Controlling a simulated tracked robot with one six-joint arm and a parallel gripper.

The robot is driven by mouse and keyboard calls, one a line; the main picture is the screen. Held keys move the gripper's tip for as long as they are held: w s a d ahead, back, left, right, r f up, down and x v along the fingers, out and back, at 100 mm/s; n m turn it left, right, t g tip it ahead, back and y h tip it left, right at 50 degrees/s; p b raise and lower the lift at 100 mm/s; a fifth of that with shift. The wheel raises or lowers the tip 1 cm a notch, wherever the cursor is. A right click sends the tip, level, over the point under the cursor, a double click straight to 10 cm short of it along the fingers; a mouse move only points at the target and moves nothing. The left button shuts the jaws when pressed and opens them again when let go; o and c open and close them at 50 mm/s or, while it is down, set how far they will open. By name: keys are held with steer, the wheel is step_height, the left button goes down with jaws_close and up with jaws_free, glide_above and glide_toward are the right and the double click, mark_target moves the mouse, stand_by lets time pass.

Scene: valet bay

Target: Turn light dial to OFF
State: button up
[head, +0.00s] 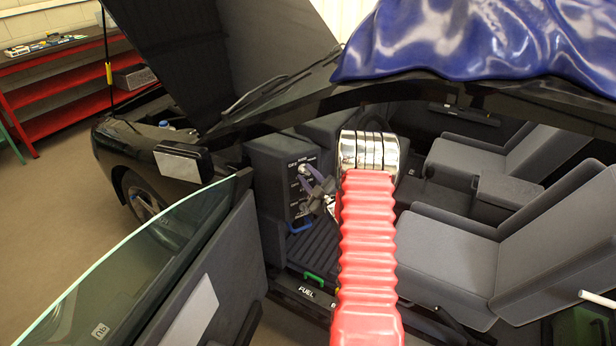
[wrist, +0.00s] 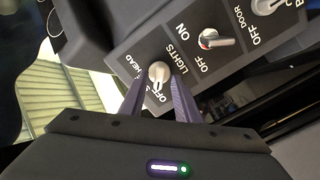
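The light dial (wrist: 158,72) is a small pale knob on a dark panel, with OFF and HEAD printed beside it and LIGHTS on its other side. I cannot tell surely which mark it points to. My gripper (wrist: 160,78) has two purple fingers, one on each side of this dial, with a visible gap to it, so they look open around it. In the head view my gripper (head: 315,185) is in front of the control panel (head: 290,205) inside the car, and the dial is hard to make out there.
A second dial (wrist: 216,41) with a red mark, ON and OFF, sits beside the light dial, and a third (wrist: 262,8) lies farther right. The open car door (head: 215,270) stands at the left. Grey seats (head: 450,250) are at the right, and a blue cover (head: 450,40) lies above.

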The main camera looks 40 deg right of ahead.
steer(key=v, duration=1.3)
steer(key=shift+s, duration=0.4)
